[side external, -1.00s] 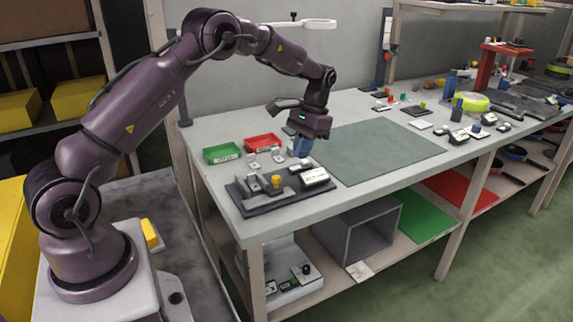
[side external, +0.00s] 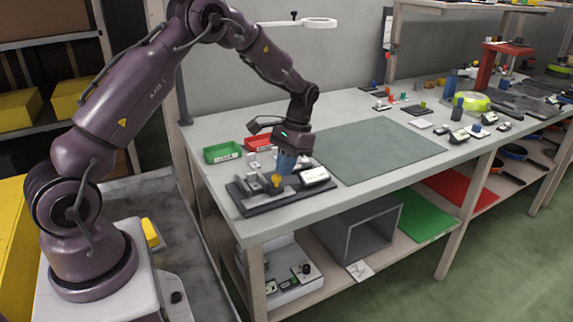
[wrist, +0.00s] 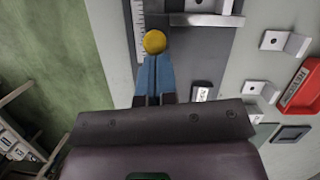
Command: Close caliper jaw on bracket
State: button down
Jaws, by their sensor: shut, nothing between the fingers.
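The caliper fixture (side external: 245,203) is a dark base plate with grey metal blocks, a yellow knob (side external: 276,180) and a white-labelled readout box (side external: 315,175). My gripper (side external: 281,171) has its blue fingers shut and empty, pointing down over the fixture right by the knob. In the wrist view the fingertips (wrist: 154,57) meet the edge of the knob (wrist: 154,41); I cannot tell whether they touch it. A ruled scale (wrist: 138,30) runs beside the knob. A grey metal piece (wrist: 205,19) lies past it; whether it is jaw or bracket is unclear.
A green bin (side external: 222,153) and a red bin (side external: 258,143) stand behind the fixture. Loose L-shaped brackets (wrist: 284,42) lie on the bench near the red bin (wrist: 302,88). A grey-green mat (side external: 380,150) to the right is clear.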

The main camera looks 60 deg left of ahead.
jog(key=shift+s, duration=0.6)
jog(key=w, duration=0.3)
jog(key=shift+w+a+r, duration=0.3)
jog(key=shift+w+r, duration=0.05)
jog(key=shift+w, duration=0.05)
jog(key=w+d+v, duration=0.1)
jog(key=v, duration=0.9)
jog(key=x, duration=0.7)
jog(key=a+x, duration=0.1)
jog(key=x, duration=0.2)
jog(key=shift+s+f, duration=0.15)
jog(key=shift+s, duration=0.1)
jog(key=shift+s+d, duration=0.2)
jog(key=shift+s, duration=0.85)
jog(key=shift+s+d+f, duration=0.1)
jog(key=shift+s+f, duration=0.05)
jog(key=shift+s, duration=0.6)
